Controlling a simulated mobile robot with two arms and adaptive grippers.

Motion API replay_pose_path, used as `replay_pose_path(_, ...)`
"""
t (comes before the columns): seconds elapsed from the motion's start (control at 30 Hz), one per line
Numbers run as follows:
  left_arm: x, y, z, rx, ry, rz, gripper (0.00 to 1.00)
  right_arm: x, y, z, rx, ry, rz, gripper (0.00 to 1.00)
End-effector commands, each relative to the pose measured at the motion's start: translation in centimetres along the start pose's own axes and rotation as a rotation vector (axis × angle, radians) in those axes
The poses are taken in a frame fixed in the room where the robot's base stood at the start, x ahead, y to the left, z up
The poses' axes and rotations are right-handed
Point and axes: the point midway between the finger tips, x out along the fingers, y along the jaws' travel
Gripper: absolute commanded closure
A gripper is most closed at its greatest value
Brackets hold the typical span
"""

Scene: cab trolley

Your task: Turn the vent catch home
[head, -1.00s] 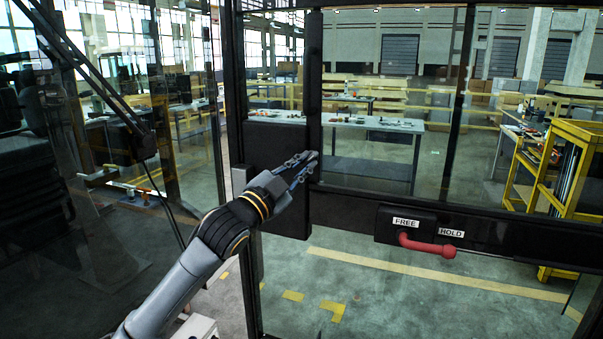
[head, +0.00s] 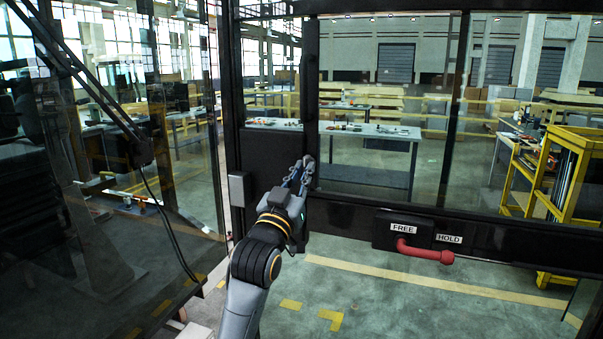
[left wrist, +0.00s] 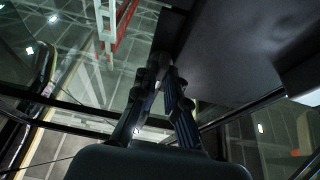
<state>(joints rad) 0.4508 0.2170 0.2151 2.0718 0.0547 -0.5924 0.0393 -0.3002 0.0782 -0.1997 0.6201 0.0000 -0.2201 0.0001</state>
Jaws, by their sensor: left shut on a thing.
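The vent catch is a red handle (head: 424,250) on a dark plate (head: 387,237) on the window's lower rail. Its bent end is under the FREE label (head: 402,229), and its arm points right to a knob below the HOLD label (head: 448,239). My left gripper (head: 300,170) is left of the catch and clear of it, at the dark upright of the window frame (head: 310,90). In the left wrist view its fingers (left wrist: 167,72) converge on a small dark part beside a dark panel; what this part is I cannot tell. My right gripper is out of sight.
Glass panes and dark posts stand on the left and ahead. A small grey box (head: 237,188) is on the left post. Beyond the glass are a workbench (head: 370,131) and a yellow rack (head: 565,170). The space in front of the red handle looks clear.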

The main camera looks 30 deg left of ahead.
Motion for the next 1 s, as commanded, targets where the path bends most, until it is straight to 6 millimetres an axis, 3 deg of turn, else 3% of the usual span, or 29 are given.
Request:
replay_pose_path(0.63,0.00,0.05,0.10,-0.045,-0.002,-0.018,1.00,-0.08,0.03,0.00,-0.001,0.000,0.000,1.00)
replay_pose_path(0.67,0.00,0.05,0.10,-0.045,-0.002,-0.018,0.83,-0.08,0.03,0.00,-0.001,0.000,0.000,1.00)
replay_pose_path(0.73,0.00,0.05,0.09,-0.044,-0.002,-0.018,0.69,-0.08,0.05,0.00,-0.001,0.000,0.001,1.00)
replay_pose_path(1.0,-0.01,0.03,0.03,-0.042,-0.001,-0.018,0.66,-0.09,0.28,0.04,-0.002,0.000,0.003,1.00)
